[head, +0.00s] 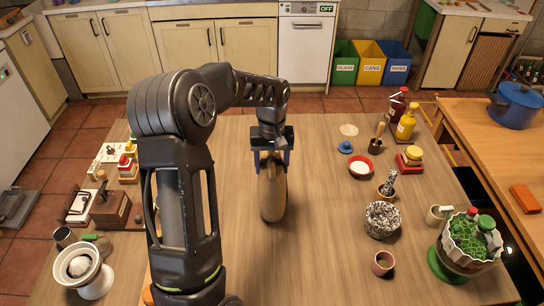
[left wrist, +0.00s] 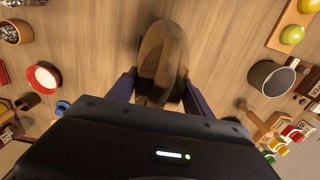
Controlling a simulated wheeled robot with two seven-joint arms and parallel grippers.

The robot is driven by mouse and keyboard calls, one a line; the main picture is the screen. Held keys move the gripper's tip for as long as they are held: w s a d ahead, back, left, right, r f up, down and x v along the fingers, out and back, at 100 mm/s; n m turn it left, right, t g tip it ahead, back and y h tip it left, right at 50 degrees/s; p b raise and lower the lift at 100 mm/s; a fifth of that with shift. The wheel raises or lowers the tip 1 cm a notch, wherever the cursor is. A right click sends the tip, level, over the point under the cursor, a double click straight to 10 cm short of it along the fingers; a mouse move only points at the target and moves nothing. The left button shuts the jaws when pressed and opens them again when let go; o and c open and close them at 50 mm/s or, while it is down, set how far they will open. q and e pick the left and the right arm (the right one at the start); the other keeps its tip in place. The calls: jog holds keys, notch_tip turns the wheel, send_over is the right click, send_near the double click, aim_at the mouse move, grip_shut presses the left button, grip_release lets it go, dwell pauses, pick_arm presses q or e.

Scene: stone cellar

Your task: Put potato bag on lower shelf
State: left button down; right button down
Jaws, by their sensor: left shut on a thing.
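A tan-brown, long rounded thing, which I take for the potato bag (head: 273,195), hangs upright below my left gripper (head: 272,163) over the middle of the wooden table (head: 320,245). The gripper is shut on its upper end, with a finger on each side. In the left wrist view the bag (left wrist: 164,50) shows brown with a darker band, between the blue fingers of the left gripper (left wrist: 158,80). I cannot tell whether its lower end touches the table. No lower shelf can be made out. My right gripper is not in view.
On the table's right stand a red bowl (head: 361,167), a speckled round thing (head: 381,219), a small cup (head: 383,263) and a green-topped pot (head: 470,245). Small boxes and a white grinder-like thing (head: 84,272) line the left. Cabinets (head: 190,45) and bins (head: 370,65) stand behind.

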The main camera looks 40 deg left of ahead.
pick_arm(q)
jog(key=shift+f, duration=0.2)
jog(key=shift+c, duration=2.1)
grip_release()
